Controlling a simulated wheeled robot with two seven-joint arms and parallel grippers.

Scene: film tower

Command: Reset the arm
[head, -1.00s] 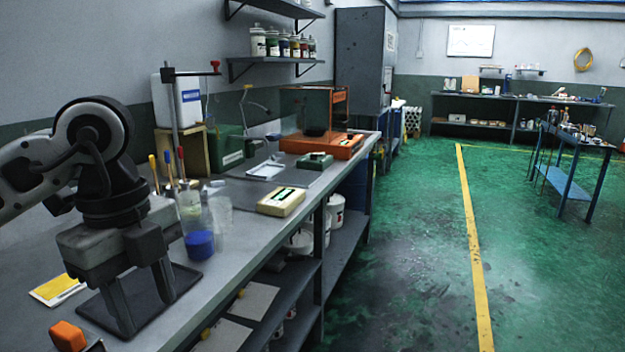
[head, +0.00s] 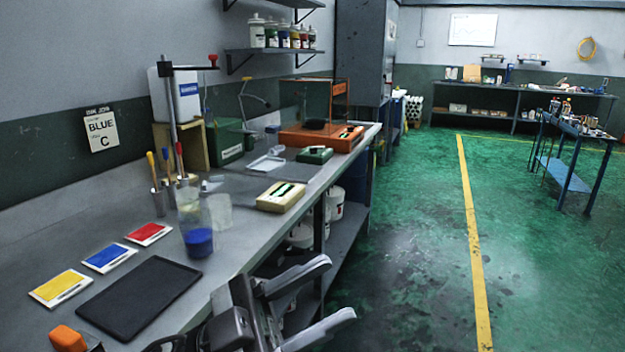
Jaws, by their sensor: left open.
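My left gripper (head: 340,289) is at the bottom middle of the head view, in front of the bench's front edge. Its two fingers are spread apart and point right, with nothing between them. Its arm comes in from the bottom edge, mostly out of frame. My right gripper does not show.
On the grey bench lie a black mat (head: 140,297) and yellow (head: 62,287), blue (head: 109,257) and red (head: 149,233) cards. A clear container with blue contents (head: 199,241) stands beside them. An orange block (head: 67,338) is at the near left. The green floor (head: 400,270) is open to the right.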

